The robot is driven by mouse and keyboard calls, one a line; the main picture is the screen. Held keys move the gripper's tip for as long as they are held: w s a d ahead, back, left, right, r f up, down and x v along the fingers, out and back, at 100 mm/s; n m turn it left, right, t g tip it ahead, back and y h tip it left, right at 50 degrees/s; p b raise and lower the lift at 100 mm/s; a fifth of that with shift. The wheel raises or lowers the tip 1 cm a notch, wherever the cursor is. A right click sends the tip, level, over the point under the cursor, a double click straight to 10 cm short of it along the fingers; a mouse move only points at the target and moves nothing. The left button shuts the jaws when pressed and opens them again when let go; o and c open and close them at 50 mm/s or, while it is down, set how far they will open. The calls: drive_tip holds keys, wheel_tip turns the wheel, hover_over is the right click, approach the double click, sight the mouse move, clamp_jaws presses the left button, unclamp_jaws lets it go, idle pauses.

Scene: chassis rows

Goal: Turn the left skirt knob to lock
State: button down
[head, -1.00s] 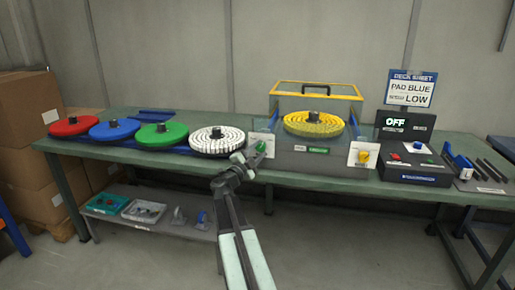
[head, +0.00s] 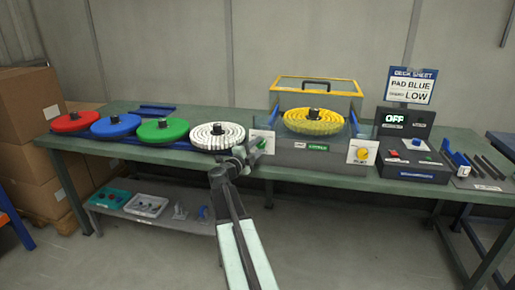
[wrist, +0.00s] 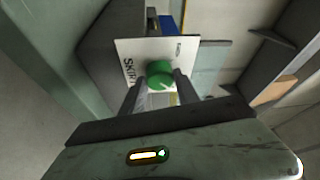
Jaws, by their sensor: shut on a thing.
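The left skirt knob is green (wrist: 160,73) and sits on a white plate (wrist: 130,52) lettered "SKIR..." in the wrist view. In the head view the green knob (head: 261,143) shows at the left front of the grey machine housing. My gripper (wrist: 158,88) has one finger on each side of the knob and is shut on it. In the head view my gripper (head: 243,152) reaches the plate from the front left. A pale pointer mark shows on the knob, but its setting is too small to read. The yellow right knob (head: 361,153) sits on another white plate.
A yellow pad (head: 313,120) lies on the machine, with a yellow-framed guard (head: 317,80) behind it. Red, blue, green and white pads (head: 220,138) line the bench to the left. A control box (head: 405,125) reading OFF stands right. The floor in front is clear.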

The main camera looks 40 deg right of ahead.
drive_tip(key=shift+s+d, duration=0.1)
drive_tip(key=shift+s, duration=0.05)
drive_tip(key=c, duration=0.9)
unclamp_jaws()
drive_tip(key=s+a, duration=0.1)
drive_tip(key=a, duration=0.6)
drive_tip(key=shift+a+f+b, duration=0.3)
drive_tip(key=shift+a+f, duration=0.05)
drive_tip(key=shift+f, duration=0.05)
drive_tip(key=shift+s, duration=0.1)
